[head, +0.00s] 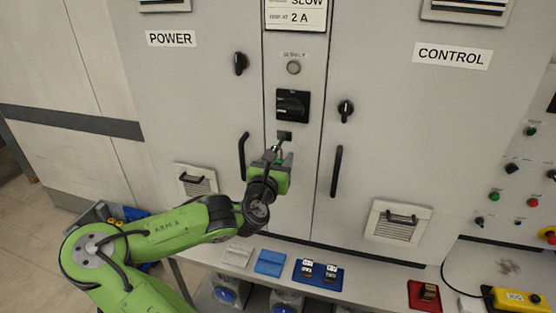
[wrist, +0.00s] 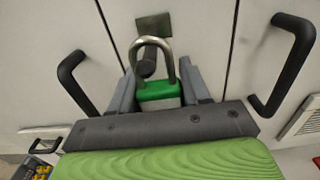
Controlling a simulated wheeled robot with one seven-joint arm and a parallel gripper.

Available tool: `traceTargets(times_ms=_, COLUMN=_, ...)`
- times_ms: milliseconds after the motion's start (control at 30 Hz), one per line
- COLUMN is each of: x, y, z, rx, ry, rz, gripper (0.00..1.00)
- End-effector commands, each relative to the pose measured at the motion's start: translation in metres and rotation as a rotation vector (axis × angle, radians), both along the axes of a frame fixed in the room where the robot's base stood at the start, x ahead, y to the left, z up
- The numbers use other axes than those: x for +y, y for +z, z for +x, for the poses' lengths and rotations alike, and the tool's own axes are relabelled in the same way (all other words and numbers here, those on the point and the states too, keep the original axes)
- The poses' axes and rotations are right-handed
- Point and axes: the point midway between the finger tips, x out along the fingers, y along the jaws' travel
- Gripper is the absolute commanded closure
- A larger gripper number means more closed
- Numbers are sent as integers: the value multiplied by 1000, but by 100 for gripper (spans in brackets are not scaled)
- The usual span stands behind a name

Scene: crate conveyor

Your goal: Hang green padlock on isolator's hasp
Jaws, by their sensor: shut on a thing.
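The green padlock (wrist: 160,91) is between the fingers of my gripper (wrist: 158,84) in the wrist view, with its steel shackle pointing away from my gripper toward the cabinet. A dark rounded piece shows within the shackle loop; I cannot tell whether the shackle passes through it or only lies in front. A small dark olive plate (wrist: 153,24), apparently the hasp's, is just beyond the shackle top. In the head view my gripper (head: 278,152) is right below this plate (head: 285,136). The isolator (head: 293,104), a black rotary switch, is above it. The padlock is hard to make out there.
Black door handles stand left (head: 243,156) and right (head: 336,171) of my gripper, close to it. A bench (head: 372,276) below carries a blue tray (head: 318,273) with tagged items and a red tray (head: 424,296). A vent (head: 397,222) is at lower right.

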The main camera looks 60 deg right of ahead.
Motion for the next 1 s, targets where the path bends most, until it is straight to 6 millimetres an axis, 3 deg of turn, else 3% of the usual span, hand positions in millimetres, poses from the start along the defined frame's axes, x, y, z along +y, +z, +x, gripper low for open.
traceTargets(times_ms=167, x=0, y=0, z=0, rx=0, ry=0, rz=0, gripper=86)
traceTargets(times_ms=200, x=0, y=0, z=0, rx=0, ry=0, rz=0, gripper=49)
traceTargets(times_ms=367, x=0, y=0, z=0, rx=0, ry=0, rz=0, gripper=24)
traceTargets(times_ms=700, x=6, y=0, z=0, rx=-1, ry=0, rz=1, gripper=24)
traceTargets(times_ms=1000, x=69, y=-4, z=-7, rx=-12, ry=10, rz=-3, gripper=24)
